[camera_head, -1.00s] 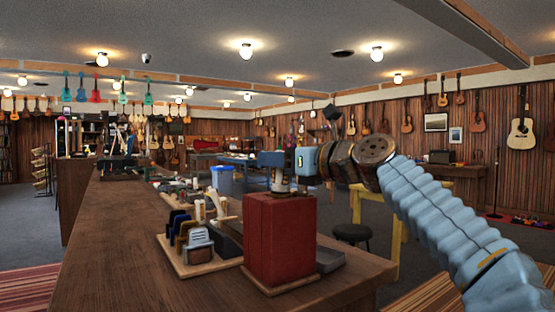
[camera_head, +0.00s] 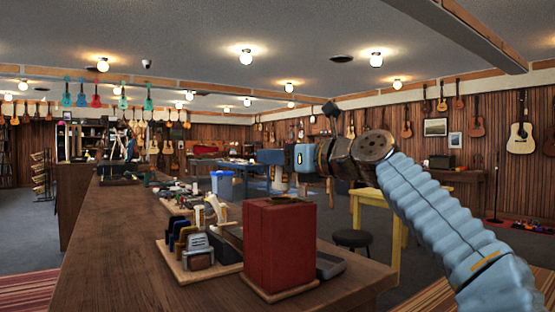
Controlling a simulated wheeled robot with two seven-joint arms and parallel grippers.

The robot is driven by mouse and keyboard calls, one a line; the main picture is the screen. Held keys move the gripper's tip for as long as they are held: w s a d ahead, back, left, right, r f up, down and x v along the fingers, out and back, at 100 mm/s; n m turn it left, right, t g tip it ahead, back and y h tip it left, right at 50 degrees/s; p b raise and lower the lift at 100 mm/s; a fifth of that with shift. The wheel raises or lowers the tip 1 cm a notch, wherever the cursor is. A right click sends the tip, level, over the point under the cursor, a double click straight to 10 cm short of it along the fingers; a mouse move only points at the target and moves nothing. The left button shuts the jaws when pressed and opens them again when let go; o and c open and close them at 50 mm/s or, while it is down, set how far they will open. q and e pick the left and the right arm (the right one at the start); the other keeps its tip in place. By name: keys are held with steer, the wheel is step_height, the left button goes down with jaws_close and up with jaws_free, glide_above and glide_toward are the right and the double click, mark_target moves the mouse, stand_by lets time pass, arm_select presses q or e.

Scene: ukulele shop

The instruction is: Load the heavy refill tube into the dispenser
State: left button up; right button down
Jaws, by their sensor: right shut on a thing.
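A red box-shaped dispenser (camera_head: 280,247) stands upright on a thin wooden base near the right edge of the counter. Its top shows a dark patch. My right gripper (camera_head: 278,160) reaches in from the right, above and apart from the box top. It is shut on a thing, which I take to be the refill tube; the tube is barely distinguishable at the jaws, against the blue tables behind. My left gripper is not in view.
A wooden rack (camera_head: 205,262) with several coloured clips stands left of the box. A dark grey tray (camera_head: 329,265) lies right of it. A blue bin (camera_head: 222,184) stands farther back. The counter's left front (camera_head: 120,260) is clear.

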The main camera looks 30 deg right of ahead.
stand_by(0.5)
steer(key=c, duration=0.9)
jaws_free()
steer(key=shift+s, duration=0.1)
steer(key=shift+s+d+f+b, duration=0.1)
steer(key=shift+s+d+b, duration=0.25)
steer(key=shift+s, duration=0.3)
steer(key=shift+b+v, duration=0.5)
steer(key=shift+v, duration=1.4)
steer(key=v, duration=0.5)
steer(key=shift+s+b, duration=0.35)
steer(key=shift+b, duration=0.05)
